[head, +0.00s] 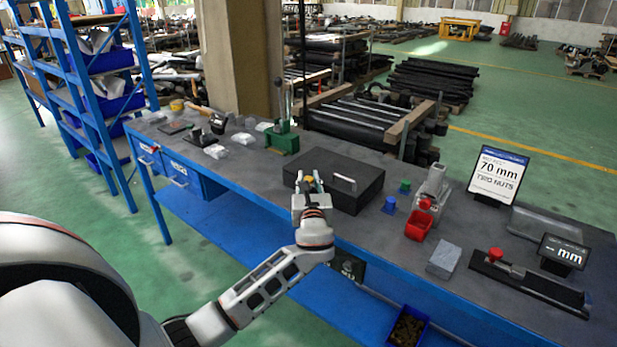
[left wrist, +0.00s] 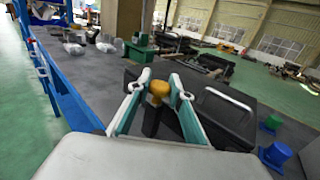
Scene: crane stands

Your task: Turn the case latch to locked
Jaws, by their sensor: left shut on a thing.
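The black case (head: 332,163) lies flat near the middle of the blue-framed bench, its pale handle (head: 344,183) showing on top. In the left wrist view the case (left wrist: 235,125) is behind and right of my fingers. My left gripper (head: 310,181) is at the case's left front part. In the left wrist view, its two fingers (left wrist: 160,92) are shut on the latch's yellow-brown knob (left wrist: 157,90). The latch's lower part is partly hidden by the fingers, and I cannot tell its exact angle. My right gripper is not in view.
Right of the case stand a blue piece (head: 389,204), a green piece (head: 405,186) and a red bin (head: 419,226). A 70 mm sign (head: 497,174) stands farther right. A green press (head: 282,138) stands behind left.

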